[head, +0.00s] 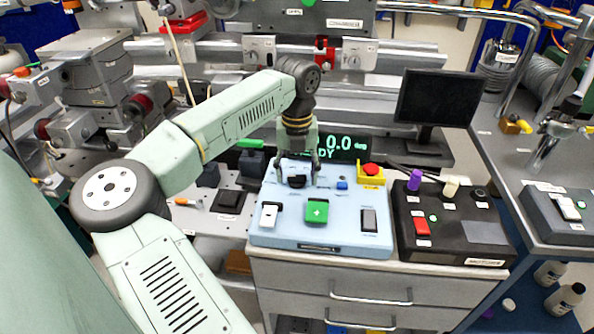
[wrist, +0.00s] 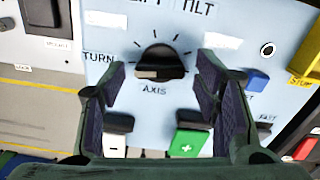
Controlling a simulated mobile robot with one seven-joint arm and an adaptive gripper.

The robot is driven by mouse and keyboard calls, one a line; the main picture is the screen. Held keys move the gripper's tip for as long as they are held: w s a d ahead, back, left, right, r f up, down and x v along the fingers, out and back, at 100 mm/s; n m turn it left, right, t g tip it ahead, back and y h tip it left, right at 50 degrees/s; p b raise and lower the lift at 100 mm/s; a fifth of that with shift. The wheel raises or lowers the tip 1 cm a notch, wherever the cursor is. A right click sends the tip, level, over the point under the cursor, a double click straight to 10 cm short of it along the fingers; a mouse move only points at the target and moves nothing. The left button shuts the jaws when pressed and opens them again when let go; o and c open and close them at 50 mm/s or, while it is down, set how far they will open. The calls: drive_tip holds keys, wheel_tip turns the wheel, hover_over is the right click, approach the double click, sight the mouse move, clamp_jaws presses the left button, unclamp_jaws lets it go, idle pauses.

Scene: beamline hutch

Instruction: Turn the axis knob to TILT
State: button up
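The black axis knob (wrist: 160,62) sits on the light-blue control panel (wrist: 105,40), above the printed word AXIS, with tick marks around its upper side. TURN is printed to its left, a partly cut-off LIFT above left and TILT above right. The knob's bar lies roughly level in the wrist view; I cannot tell which end points. My gripper (wrist: 162,82) is open, its two dark fingers on the left and right of the knob with gaps showing. In the head view my gripper (head: 297,176) is over the knob (head: 297,182), which the fingers partly hide.
Near the knob are a white minus rocker (head: 269,214), a green plus button (head: 316,210), a blue button (head: 342,185) and a red stop button on a yellow box (head: 370,172). A black control box (head: 450,225) stands right. A green display (head: 345,148) and monitor (head: 438,98) stand behind.

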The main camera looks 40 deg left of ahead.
drive_tip(key=c, duration=1)
drive_tip(key=shift+c, duration=0.2)
drive_tip(key=shift+m, duration=0.4)
drive_tip(key=m+b, duration=0.2)
drive_tip(key=m, duration=0.1)
drive_tip(key=shift+m, duration=0.3)
drive_tip(key=m+b, duration=0.1)
drive_tip(key=m, duration=0.8)
drive_tip(key=shift+b, duration=0.4)
drive_tip(key=m, duration=0.3)
drive_tip(key=shift+a+m, duration=0.1)
drive_tip(key=shift+m, duration=0.3)
drive_tip(key=m, duration=0.6)
drive_tip(key=shift+m, duration=0.3)
